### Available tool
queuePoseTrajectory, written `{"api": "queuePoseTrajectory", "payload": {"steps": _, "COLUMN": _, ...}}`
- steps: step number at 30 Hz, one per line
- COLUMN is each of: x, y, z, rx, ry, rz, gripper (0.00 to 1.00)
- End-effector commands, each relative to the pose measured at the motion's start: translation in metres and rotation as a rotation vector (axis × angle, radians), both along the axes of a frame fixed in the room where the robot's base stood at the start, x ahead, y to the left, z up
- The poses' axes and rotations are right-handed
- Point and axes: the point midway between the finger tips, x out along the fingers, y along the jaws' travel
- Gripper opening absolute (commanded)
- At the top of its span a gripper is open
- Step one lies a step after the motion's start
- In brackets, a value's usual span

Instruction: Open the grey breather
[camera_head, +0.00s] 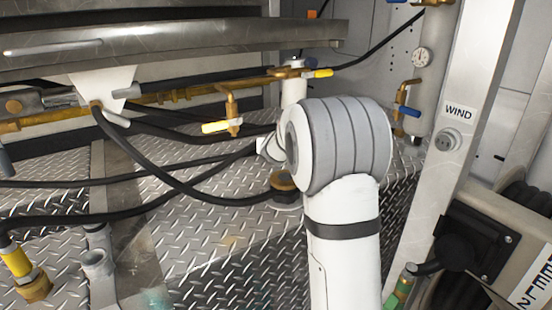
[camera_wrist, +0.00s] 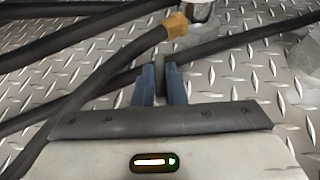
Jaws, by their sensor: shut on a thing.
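I cannot make out the grey breather for certain in either view. In the wrist view my gripper (camera_wrist: 160,82) has its two blue-grey fingers close together, shut on a small dark thing (camera_wrist: 161,75). Only a little of that thing shows between the fingertips, and I cannot tell whether it is part of a breather or a hose. In the head view my white arm stands in front, and my gripper is hidden behind it. A brown round cap (camera_head: 284,181) sits on the plate floor just left of my arm.
Black hoses (camera_head: 170,180) cross the diamond-plate floor (camera_head: 255,250); they also run close to my fingers in the wrist view (camera_wrist: 90,55). A brass hose fitting (camera_wrist: 176,25) lies beyond the fingers. Yellow-handled valves (camera_head: 222,126) and a yellow pipe stand behind. A post marked WIND (camera_head: 460,112) stands right.

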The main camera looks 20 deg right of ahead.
Motion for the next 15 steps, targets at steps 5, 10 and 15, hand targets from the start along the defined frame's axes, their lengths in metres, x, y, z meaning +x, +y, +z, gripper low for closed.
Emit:
{"api": "queuePoseTrajectory", "payload": {"steps": 5, "x": 0.0004, "y": -0.0022, "z": -0.0086, "rx": -0.004, "ry": -0.009, "rz": 0.066, "gripper": 0.00}}
{"api": "queuePoseTrajectory", "payload": {"steps": 10, "x": -0.0002, "y": -0.0041, "z": -0.0088, "rx": -0.005, "ry": -0.006, "rz": 0.128, "gripper": 0.00}}
{"api": "queuePoseTrajectory", "payload": {"steps": 15, "x": -0.0008, "y": -0.0054, "z": -0.0071, "rx": -0.004, "ry": -0.006, "rz": 0.194, "gripper": 0.00}}
